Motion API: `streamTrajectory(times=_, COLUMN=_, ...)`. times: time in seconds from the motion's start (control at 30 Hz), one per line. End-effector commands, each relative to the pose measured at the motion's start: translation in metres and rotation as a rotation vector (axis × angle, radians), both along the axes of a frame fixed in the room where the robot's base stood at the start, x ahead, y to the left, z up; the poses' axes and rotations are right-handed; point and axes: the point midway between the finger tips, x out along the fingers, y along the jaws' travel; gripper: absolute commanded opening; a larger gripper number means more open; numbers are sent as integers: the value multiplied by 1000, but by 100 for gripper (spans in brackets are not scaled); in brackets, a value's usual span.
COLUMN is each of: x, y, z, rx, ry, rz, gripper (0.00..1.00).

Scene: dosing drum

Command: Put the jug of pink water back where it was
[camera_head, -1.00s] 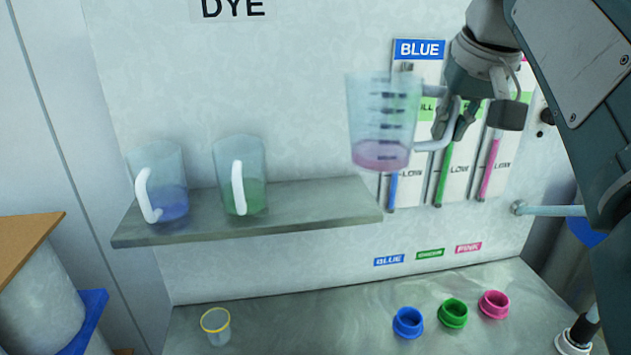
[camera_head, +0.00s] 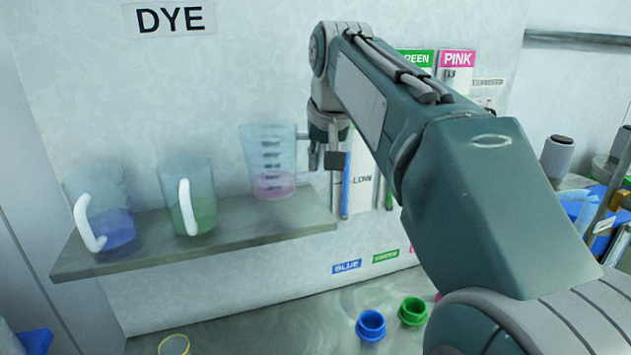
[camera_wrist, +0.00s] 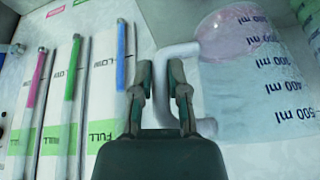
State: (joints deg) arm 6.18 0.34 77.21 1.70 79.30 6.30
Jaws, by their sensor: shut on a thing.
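The clear jug of pink water (camera_head: 268,163) is upright at the right part of the grey shelf (camera_head: 240,228), with pink liquid low inside. I cannot tell whether its base touches the shelf. My gripper (camera_head: 322,155) is at the jug's right side, partly hidden by my arm. In the wrist view my gripper (camera_wrist: 160,75) is shut on the white handle of the jug (camera_wrist: 255,75), whose volume marks show. A jug of blue water (camera_head: 105,220) and a jug of green water (camera_head: 192,200) stand on the shelf to the left.
Level tubes (camera_wrist: 75,90) are on the wall beside the gripper. A blue cup (camera_head: 370,325) and a green cup (camera_head: 412,311) stand on the lower counter (camera_head: 290,325). A yellow-rimmed cup (camera_head: 174,345) is at the bottom. Shelf room shows between the green and pink jugs.

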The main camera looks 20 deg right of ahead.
Motion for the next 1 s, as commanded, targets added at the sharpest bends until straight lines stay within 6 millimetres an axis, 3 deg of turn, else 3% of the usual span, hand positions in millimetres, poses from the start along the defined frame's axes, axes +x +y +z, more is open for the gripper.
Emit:
streamTrajectory(times=0.13, x=14, y=6, z=-21, rx=0, ry=4, rz=1, gripper=0)
streamTrajectory(times=0.3, x=12, y=5, z=-43, rx=1, ry=2, rz=-1, gripper=0)
streamTrajectory(times=0.7, x=12, y=5, z=-48, rx=0, ry=0, rz=0, gripper=0)
streamTrajectory(times=0.73, x=12, y=5, z=-48, rx=0, ry=1, rz=0, gripper=33)
streamTrajectory(times=0.8, x=12, y=5, z=-48, rx=0, ry=1, rz=0, gripper=55)
streamTrajectory(times=1.0, x=12, y=5, z=-48, rx=0, ry=1, rz=0, gripper=55)
